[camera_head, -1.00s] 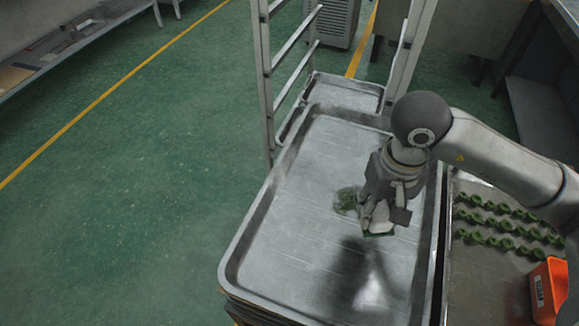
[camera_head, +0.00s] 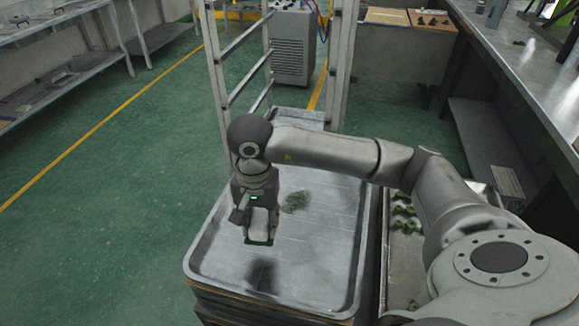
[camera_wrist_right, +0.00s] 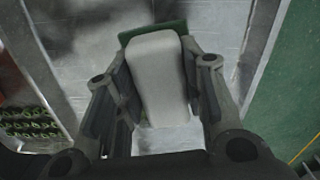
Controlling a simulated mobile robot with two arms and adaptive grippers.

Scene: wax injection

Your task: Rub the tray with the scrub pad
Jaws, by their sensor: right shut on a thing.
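The metal tray (camera_head: 318,262) lies flat on a stack, with a green-grey dirty spot (camera_head: 296,201) near its middle. My right gripper (camera_head: 258,226) is over the left part of the tray. It is shut on the scrub pad (camera_head: 258,241), which has a white body and a green underside. In the right wrist view, the pad (camera_wrist_right: 155,72) sits between the two fingers of the gripper (camera_wrist_right: 160,105). I cannot tell whether the green face touches the tray. A dark shadow lies on the tray below the gripper. My left gripper is not in view.
A metal rack (camera_head: 214,75) stands behind the tray. Another surface with green pieces (camera_head: 404,212) lies to the right, partly hidden by my right arm. A long metal workbench (camera_head: 512,70) is at the far right. Green floor is open on the left.

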